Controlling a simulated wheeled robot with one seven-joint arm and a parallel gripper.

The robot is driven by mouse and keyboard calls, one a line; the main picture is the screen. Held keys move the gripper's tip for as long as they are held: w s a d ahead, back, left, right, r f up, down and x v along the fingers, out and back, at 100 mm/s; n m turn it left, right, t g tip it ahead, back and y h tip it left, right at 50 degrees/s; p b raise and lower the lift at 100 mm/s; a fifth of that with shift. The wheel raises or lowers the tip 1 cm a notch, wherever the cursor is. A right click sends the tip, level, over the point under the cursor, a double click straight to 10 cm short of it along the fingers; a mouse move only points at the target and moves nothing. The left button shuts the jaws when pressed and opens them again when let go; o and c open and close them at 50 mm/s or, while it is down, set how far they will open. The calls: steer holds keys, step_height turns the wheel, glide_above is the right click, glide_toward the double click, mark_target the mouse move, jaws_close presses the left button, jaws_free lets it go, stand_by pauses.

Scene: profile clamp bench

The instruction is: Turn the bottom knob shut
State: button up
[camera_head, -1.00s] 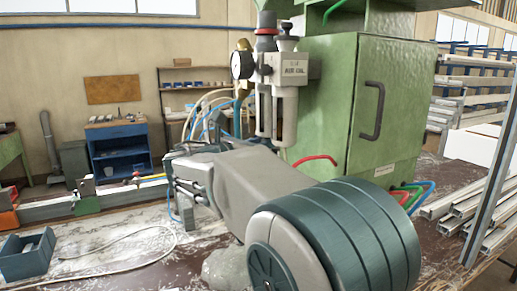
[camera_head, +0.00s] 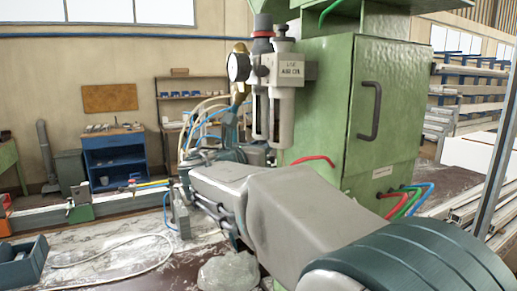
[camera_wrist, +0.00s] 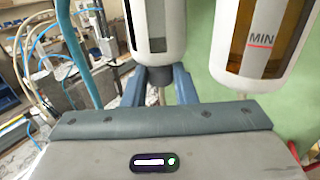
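The air unit (camera_head: 272,70) hangs beside the green cabinet, with two pale bowls under it. In the wrist view the left bowl (camera_wrist: 156,22) has dark slots and a dark bottom knob (camera_wrist: 158,76) at its lower end. The right bowl (camera_wrist: 262,40) has an amber window marked MIN. My gripper (camera_wrist: 160,90) is open, its two blue-grey fingers on either side at the knob's height. I cannot tell whether they touch it. A thin stem shows below the knob between the fingers. In the head view the knob and fingertips are not clear.
The green cabinet (camera_head: 335,120) stands close behind and right of the bowls. A pressure gauge (camera_head: 239,67) and loose blue and pale hoses are at the left. A blue bin (camera_head: 22,262) and a rail (camera_head: 120,203) are on the bench.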

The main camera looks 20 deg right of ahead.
steer(key=o, duration=0.4)
steer(key=shift+s+a, duration=0.1)
steer(key=b+v, duration=0.3)
steer(key=v, duration=1)
steer(key=shift+s+a, duration=0.2)
steer(key=shift+a, duration=0.05)
